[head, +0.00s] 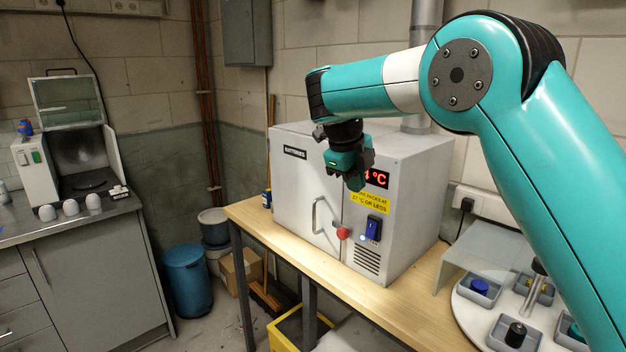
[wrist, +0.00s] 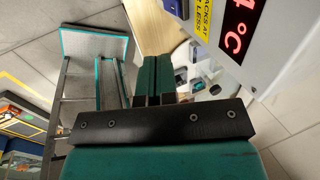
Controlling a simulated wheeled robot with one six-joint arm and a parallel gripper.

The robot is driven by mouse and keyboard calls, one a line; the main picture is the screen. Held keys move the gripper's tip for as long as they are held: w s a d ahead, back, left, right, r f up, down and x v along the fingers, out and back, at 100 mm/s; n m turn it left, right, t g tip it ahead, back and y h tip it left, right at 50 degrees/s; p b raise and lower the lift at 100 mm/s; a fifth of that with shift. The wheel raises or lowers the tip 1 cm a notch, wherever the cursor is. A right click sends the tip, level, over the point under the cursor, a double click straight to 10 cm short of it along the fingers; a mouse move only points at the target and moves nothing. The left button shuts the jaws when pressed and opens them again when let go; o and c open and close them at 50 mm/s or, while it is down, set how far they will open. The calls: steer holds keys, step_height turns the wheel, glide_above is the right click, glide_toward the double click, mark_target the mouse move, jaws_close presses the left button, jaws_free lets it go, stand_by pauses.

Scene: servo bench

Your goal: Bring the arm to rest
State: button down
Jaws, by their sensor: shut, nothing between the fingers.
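My arm, teal with a white band, reaches in from the right in the head view. My gripper (head: 356,180) hangs from its end, in front of the grey battery cabinet (head: 305,170) and apart from the bench top. In the wrist view my gripper (wrist: 158,62) shows two dark green fingers close together with nothing held between them. The gripper hides part of the cabinet's red temperature display (head: 377,178), which also shows in the wrist view (wrist: 238,30).
The cabinet stands on a wooden bench (head: 250,215); its door handle and red knob (head: 343,233) face out. A round white tray (head: 468,308) with small grey bins sits at the right. A steel counter (head: 60,225) is at the left; a blue bin (head: 187,280) is on the floor.

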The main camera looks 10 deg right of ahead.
steer(key=s+a+m+y, duration=0.2)
steer(key=s+m, duration=0.9)
steer(key=s, duration=0.1)
steer(key=s+a+f+m+g+y, duration=0.1)
steer(key=s+a+m+y, duration=0.1)
steer(key=s+m, duration=1)
steer(key=s+a+f+m+g+y, duration=0.1)
steer(key=s+a+m+y, duration=0.2)
steer(key=s+m, duration=0.9)
steer(key=shift+s+y, duration=0.3)
steer(key=shift+s, duration=0.4)
